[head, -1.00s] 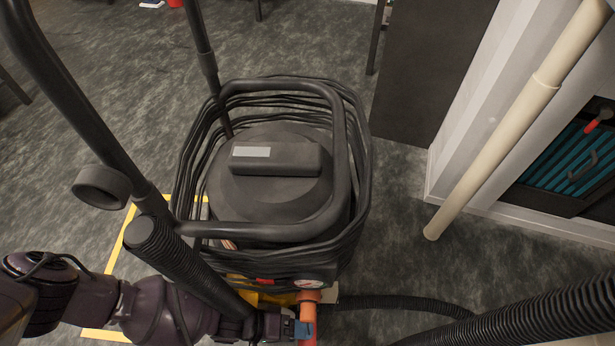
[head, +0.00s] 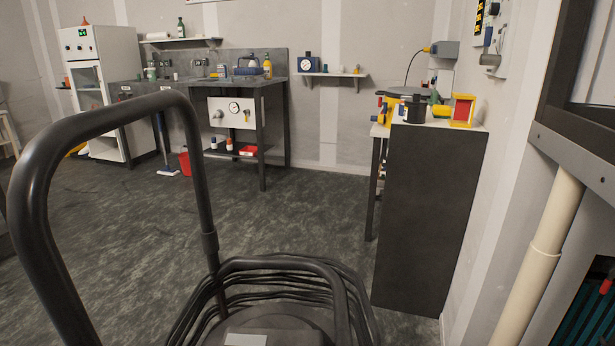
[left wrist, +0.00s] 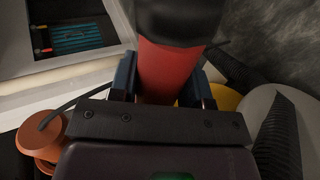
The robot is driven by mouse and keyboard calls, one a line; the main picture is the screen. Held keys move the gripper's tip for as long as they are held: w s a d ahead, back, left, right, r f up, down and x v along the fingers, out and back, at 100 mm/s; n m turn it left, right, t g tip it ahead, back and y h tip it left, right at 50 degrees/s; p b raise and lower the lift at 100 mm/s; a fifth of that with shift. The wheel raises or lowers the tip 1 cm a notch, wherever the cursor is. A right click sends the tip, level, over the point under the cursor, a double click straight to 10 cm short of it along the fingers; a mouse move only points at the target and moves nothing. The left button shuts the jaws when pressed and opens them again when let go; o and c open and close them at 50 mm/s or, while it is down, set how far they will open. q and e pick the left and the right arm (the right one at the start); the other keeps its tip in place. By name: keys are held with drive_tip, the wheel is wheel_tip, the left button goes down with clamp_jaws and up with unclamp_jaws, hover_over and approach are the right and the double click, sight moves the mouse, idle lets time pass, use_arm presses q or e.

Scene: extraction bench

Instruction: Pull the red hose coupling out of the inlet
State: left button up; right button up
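The red hose coupling (left wrist: 167,72) shows in the left wrist view, with a black part, apparently the hose end (left wrist: 180,20), at its top. My left gripper (left wrist: 165,88) has its blue fingers on both sides of the coupling, and they look closed against it. The coupling's lower end is hidden behind the gripper body, so I cannot tell whether it sits in the inlet. The extractor (head: 275,318) shows only its top at the bottom of the head view, with cable coiled around its frame. The inlet is not identifiable now. My right gripper is in no view.
A black tubular handle (head: 120,110) rises at the left of the head view. A dark cabinet (head: 430,215) and a cream pipe (head: 545,250) stand at the right. A workbench (head: 262,85) is at the back wall. The floor (head: 140,240) between is open.

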use_arm(q)
drive_tip(key=c, duration=0.4)
clamp_jaws()
drive_tip(key=shift+s, duration=0.1)
drive_tip(key=shift+s, duration=0.3)
drive_tip(key=shift+s+p, duration=0.45)
drive_tip(key=shift+s, duration=1.45)
drive_tip(key=shift+s, duration=0.15)
